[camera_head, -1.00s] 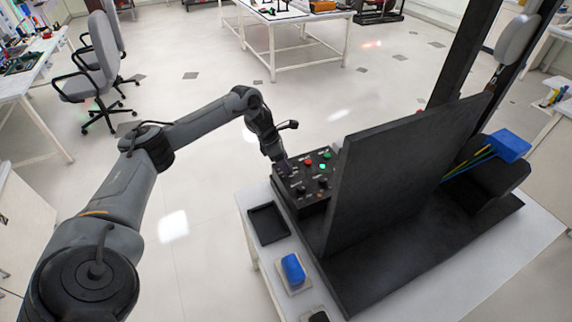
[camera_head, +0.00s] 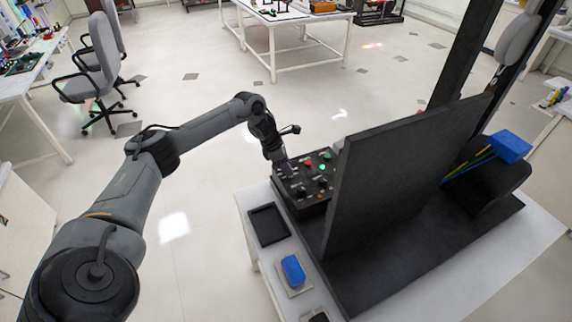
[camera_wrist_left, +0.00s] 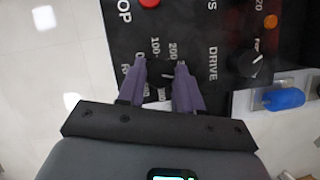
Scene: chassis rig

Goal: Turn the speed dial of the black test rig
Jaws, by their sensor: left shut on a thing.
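The black test rig's control panel (camera_head: 312,190) stands on the white table, with a red button (camera_head: 327,155) and a green lit button (camera_head: 322,167). It also shows in the left wrist view, with white lettering and numbers. My left gripper (camera_wrist_left: 161,75) reaches down to the panel from the far left, its two purple-grey fingers on either side of the dark speed dial (camera_wrist_left: 160,93) marked 100 and 200. It is shut on the dial, which the fingers partly hide. In the head view the left gripper (camera_head: 281,165) hides the dial. My right gripper is not in view.
A second knob (camera_wrist_left: 250,65) with a white pointer sits to the right in the wrist view. A tall black plate (camera_head: 395,170) rises beside the panel. A black tray (camera_head: 268,224) and a blue block (camera_head: 293,269) lie at the table's left edge. Floor left of the table is clear.

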